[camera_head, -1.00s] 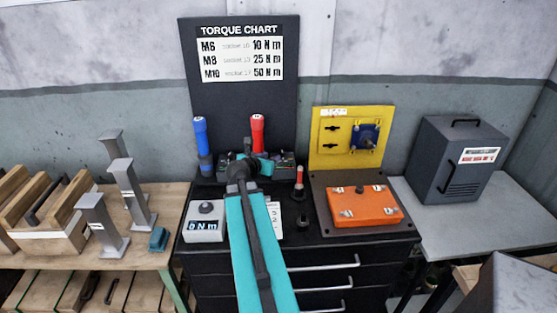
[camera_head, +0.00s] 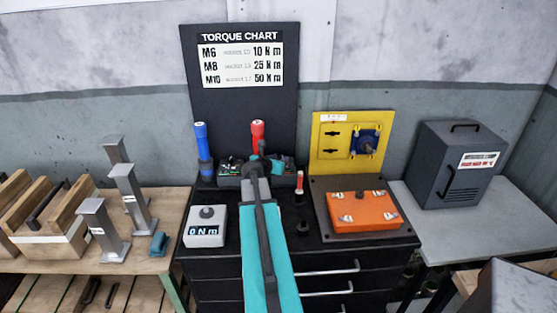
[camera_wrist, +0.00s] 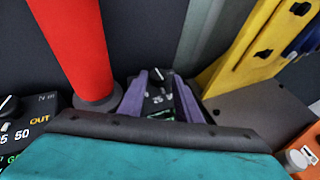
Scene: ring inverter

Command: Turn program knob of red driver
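The red driver (camera_head: 258,130) stands upright at the back of the black cabinet top; its red body (camera_wrist: 75,40) fills the upper left of the wrist view. To its right in the wrist view is a small dark panel with a knob (camera_wrist: 152,76) and a "25" mark. My gripper (camera_wrist: 160,95) is open, its two purple fingers apart on either side of this panel. I cannot tell whether they touch the knob. Another dial (camera_wrist: 9,106), marked 50 and OUT, lies left of the red driver. In the head view my arm hides much of the panels.
The blue driver (camera_head: 202,145) stands to the left. A grey box reading "0 N m" (camera_head: 205,236) is in front of it. A yellow board (camera_head: 330,160) and an orange box (camera_head: 362,211) are on the right. A short red-topped tool (camera_head: 299,185) stands near my arm.

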